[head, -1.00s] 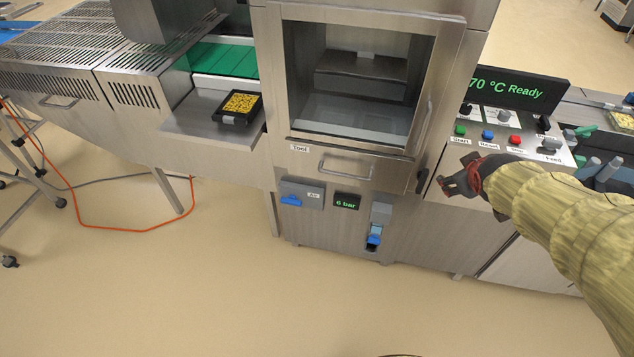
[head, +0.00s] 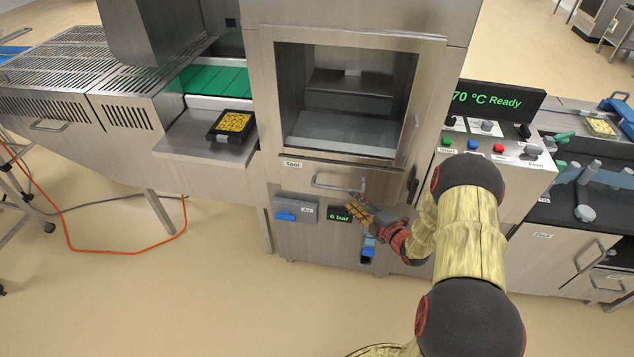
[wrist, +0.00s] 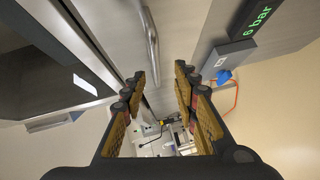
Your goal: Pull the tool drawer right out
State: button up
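The tool drawer (head: 290,176) is a flat steel front labelled "Tool", under the machine's window, and it looks shut. Its bar handle (head: 337,184) runs across the front; in the wrist view the handle (wrist: 151,40) stands upright near the top middle. My gripper (head: 353,208) is just below the handle's right end in the head view, with yellow-padded fingers. In the wrist view my gripper (wrist: 158,80) is open, its fingers apart with nothing held. One end of the handle shows near the gap between the fingertips; I cannot tell whether they touch.
The air panel with a blue lever (head: 295,212) and the "6 bar" display (head: 340,214) sit just below the drawer. A control panel with buttons (head: 490,148) is to the right. A black tray of yellow food (head: 233,122) sits left. Floor in front is clear.

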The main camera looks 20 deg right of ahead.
aim_at(339, 189)
jog(key=x, duration=0.3)
jog(key=b+x, duration=0.1)
jog(key=x, duration=0.1)
jog(key=b+x, duration=0.1)
jog(key=x, duration=0.2)
jog(key=shift+w+a+r, duration=0.3)
jog(key=shift+w+a, duration=0.1)
jog(key=shift+c, duration=1.1)
grip_shut()
